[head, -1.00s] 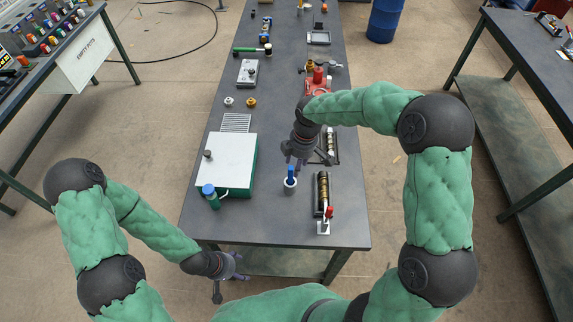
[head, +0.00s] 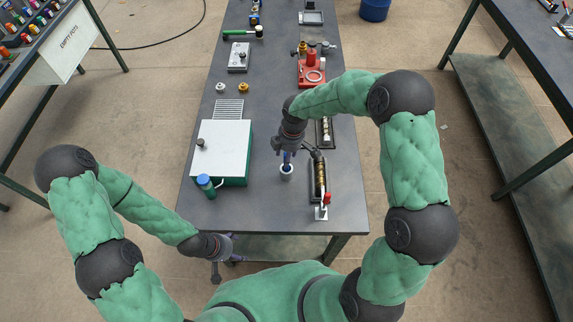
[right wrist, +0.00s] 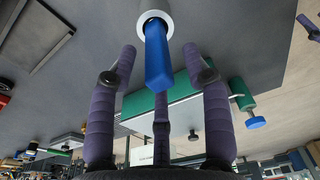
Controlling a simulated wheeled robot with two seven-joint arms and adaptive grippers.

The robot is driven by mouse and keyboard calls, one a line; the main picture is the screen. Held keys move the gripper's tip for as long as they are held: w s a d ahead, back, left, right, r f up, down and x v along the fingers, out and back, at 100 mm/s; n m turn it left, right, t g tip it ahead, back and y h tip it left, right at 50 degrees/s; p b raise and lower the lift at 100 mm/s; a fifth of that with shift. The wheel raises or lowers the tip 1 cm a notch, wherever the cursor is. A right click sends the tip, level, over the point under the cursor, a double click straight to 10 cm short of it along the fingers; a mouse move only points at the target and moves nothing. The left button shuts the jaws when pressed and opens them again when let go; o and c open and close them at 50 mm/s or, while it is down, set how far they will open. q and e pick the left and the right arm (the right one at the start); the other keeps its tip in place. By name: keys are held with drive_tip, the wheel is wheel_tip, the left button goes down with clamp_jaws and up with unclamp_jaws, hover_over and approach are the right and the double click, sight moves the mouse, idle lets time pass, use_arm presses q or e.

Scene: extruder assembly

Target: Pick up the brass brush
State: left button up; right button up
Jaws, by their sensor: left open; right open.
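A blue handle (head: 287,157), which I take to be the brass brush, stands upright in a small white cup (head: 287,174) near the front of the table. Its lower end is hidden in the cup, so no bristles show. My right gripper (head: 292,153) is open just above the cup. In the right wrist view the blue handle (right wrist: 158,58) stands between the spread purple fingers of the right gripper (right wrist: 160,72), with gaps showing at the sides. My left gripper (head: 229,262) is open and empty, off the table's front edge.
A black tray with a brass-coloured rod (head: 319,178) lies close on the right. Free table lies in front of the cup.

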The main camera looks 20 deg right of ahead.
drive_tip(key=f, duration=0.2)
drive_tip(key=shift+w+a+f, duration=0.15)
drive_tip(key=shift+a+f, duration=0.05)
drive_tip(key=shift+f, duration=0.2)
clamp_jaws()
drive_tip(key=shift+r, duration=0.1)
